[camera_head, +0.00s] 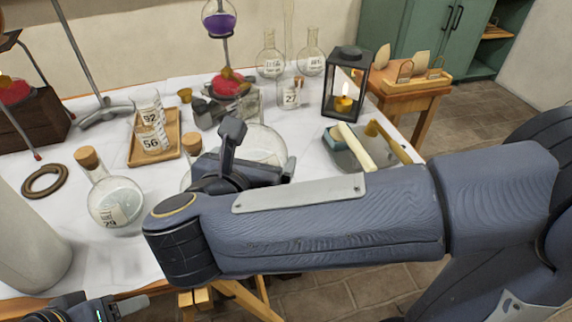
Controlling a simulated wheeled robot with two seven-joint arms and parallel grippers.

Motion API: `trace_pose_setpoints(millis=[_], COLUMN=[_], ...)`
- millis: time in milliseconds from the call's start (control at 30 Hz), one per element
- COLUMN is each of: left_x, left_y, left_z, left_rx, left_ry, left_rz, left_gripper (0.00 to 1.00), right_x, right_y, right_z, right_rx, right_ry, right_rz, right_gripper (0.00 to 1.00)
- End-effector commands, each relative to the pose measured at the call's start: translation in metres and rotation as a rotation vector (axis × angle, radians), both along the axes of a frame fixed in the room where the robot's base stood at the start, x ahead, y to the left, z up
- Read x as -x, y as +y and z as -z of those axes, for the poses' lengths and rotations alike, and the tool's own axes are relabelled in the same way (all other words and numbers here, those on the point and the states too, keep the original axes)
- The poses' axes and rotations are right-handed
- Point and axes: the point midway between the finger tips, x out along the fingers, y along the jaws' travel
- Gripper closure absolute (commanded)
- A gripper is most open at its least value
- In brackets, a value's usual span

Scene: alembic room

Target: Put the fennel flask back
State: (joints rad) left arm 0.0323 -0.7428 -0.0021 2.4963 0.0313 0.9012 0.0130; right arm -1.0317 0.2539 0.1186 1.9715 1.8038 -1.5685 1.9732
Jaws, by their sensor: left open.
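No label that I can read says fennel, so I cannot tell which flask is the fennel one. Another corked flask (192,145) is mostly hidden behind my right gripper (245,150), as is a large clear round vessel (265,140). My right arm crosses from the right, and I cannot tell whether its gripper touches either vessel. My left gripper (125,306) is open at the bottom left edge, partly out of frame, nearer than the 79 flask.
A wooden tray (172,157) holds beakers marked 92 and 56. A brown ring (43,181) lies left of the 79 flask. Metal stands rise at the left.

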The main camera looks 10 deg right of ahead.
Motion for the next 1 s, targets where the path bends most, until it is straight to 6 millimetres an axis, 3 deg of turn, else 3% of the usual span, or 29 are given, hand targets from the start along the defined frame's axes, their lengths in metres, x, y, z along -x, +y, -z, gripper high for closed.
trace_pose_setpoints(millis=[267,433,767,1000], left_x=[0.000,0.000,0.000,0.000], left_y=[0.000,0.000,0.000,0.000], left_z=[0.013,0.023,0.030,0.042], left_rx=[0.000,0.000,0.000,0.000], left_ry=[0.000,0.000,0.000,0.000], left_rz=[0.000,0.000,0.000,0.000], left_gripper=[0.43,0.43,0.43,0.43], right_x=[-0.049,-0.067,-0.081,-0.085], right_y=[-0.048,-0.063,-0.075,-0.078], right_z=[0.032,0.064,0.084,0.117], right_rx=[0.001,0.003,0.001,0.003], right_ry=[0.001,0.001,-0.001,0.001], right_rz=[0.007,0.003,0.001,0.000], right_gripper=[0.40,0.40,0.40,0.40])
